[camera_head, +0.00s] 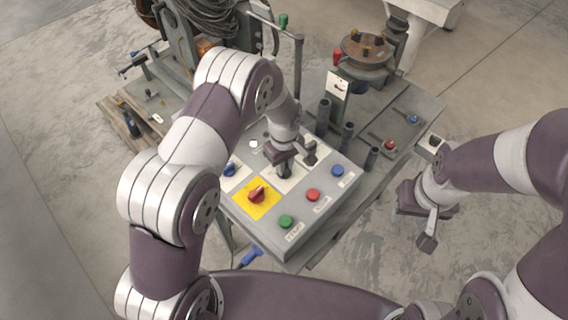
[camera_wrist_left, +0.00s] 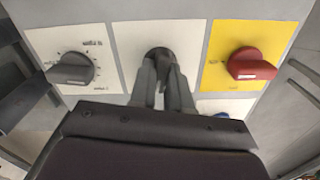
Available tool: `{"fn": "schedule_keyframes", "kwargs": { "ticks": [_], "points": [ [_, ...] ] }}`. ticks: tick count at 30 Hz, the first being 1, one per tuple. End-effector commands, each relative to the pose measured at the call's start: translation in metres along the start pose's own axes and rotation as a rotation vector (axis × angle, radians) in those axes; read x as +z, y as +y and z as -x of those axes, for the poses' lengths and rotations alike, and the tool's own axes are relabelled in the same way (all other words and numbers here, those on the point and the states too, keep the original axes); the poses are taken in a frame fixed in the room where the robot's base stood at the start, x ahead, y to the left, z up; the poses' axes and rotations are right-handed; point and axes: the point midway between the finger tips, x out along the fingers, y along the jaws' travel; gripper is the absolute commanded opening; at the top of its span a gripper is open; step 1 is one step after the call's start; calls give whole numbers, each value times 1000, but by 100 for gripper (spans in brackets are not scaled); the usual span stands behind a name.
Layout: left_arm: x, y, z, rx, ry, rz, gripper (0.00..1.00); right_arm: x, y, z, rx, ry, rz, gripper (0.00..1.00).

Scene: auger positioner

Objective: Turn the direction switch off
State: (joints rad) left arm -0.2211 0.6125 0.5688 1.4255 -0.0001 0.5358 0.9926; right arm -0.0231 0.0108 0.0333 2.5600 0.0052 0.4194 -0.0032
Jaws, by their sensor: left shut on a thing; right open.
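A black rotary switch (camera_wrist_left: 159,53) sits on a white plate on the control panel, in the middle of the left wrist view. My left gripper (camera_wrist_left: 161,72) is shut on this switch, with its fingers on either side of the knob. The fingers hide most of the knob, and no label on it is readable. My right gripper (camera_head: 424,225) is open and empty, to the right of the panel, over the floor.
A red switch on a yellow plate (camera_head: 257,195) is beside the held switch, and a black dial (camera_wrist_left: 72,69) is on its other side. Green (camera_head: 286,221), red (camera_head: 313,195) and blue (camera_head: 337,171) buttons line the panel. A workbench (camera_head: 418,104) with machine parts stands behind.

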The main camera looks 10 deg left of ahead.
Motion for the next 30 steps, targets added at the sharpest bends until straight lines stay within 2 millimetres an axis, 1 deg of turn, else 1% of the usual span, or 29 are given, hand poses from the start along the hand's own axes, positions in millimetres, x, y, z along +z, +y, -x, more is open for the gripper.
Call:
{"fn": "schedule_keyframes", "kwargs": {
  "ticks": [6, 12, 29, 30],
  "points": [
    [-1, 1, 2, 3, 2, 122, 0, 0, 0, -1, 0, 0, 0, 43],
    [-1, 1, 2, 4, 2, 187, 0, 0, 0, -2, 0, 0, 0, 43],
    [-1, 2, 3, 6, 3, 215, 0, 0, 0, -2, 0, 0, 0, 43],
    [-1, 2, 3, 6, 3, 215, 30, 0, 0, -2, 0, 0, 0, 43]
  ]
}}
